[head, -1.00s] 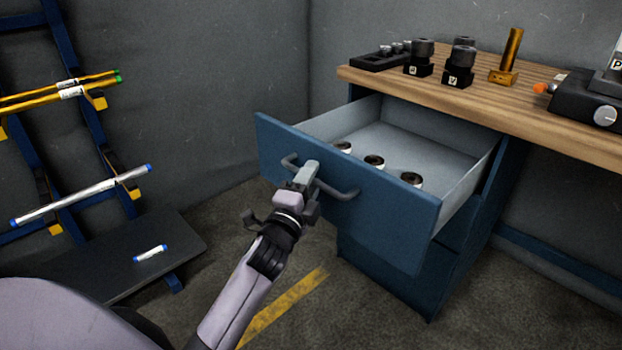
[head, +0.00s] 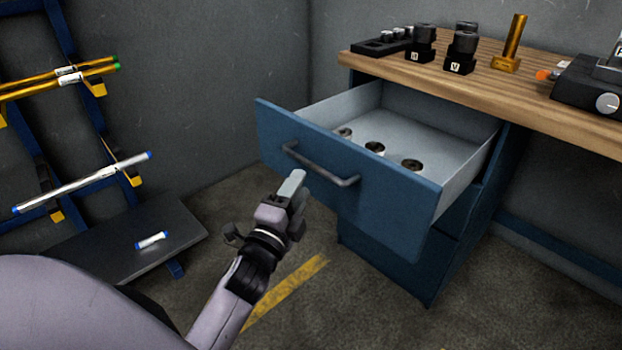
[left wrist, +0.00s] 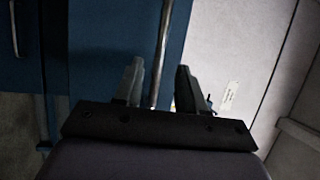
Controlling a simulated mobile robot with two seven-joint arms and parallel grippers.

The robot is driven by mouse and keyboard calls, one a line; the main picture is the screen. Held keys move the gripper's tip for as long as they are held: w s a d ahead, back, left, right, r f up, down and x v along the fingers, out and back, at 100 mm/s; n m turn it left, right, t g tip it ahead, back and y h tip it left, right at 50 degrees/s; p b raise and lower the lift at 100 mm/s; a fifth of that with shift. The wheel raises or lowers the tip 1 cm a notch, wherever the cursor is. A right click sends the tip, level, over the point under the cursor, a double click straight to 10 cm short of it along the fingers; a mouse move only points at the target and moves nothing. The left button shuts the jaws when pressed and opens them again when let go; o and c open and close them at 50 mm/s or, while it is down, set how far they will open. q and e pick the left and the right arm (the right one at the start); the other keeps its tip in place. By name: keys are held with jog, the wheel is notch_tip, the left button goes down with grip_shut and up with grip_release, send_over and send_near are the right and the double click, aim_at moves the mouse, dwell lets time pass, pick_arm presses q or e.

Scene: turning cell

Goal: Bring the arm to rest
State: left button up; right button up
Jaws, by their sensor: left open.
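My left gripper (head: 293,186) is in front of the open blue drawer (head: 380,205), just below and left of its grey bar handle (head: 320,166). The gripper is open and empty, apart from the handle in the head view. In the left wrist view, the two fingers (left wrist: 160,88) stand apart, with the handle bar (left wrist: 161,50) showing beyond and between them. My right gripper is in neither view.
The drawer stands pulled out and holds several metal rings (head: 375,149). The wooden bench top (head: 480,87) carries black tool holders (head: 461,60) and a brass post (head: 513,45). A bar rack (head: 100,120) with a dark shelf (head: 110,245) stands left. Floor between is clear.

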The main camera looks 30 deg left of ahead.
pick_arm(q)
jog(key=s+d+f+n+g+h, duration=0.3)
jog(key=s+d+f+n+g, duration=0.3)
jog(key=s+f, duration=0.45)
jog(key=s+d+f+n+g+h, duration=0.2)
jog(key=s+d+f+n+g, duration=0.25)
jog(key=s+f+n, duration=0.55)
notch_tip(320, 180, up, 14)
jog(key=w+a+m+t+p, duration=0.1)
jog(key=m+p, duration=0.1)
jog(key=p, duration=1.5)
jog(key=shift+a+f+m, duration=0.15)
jog(key=shift+f+m, duration=0.05)
jog(key=shift+m, duration=0.2)
jog(key=shift+a, duration=0.1)
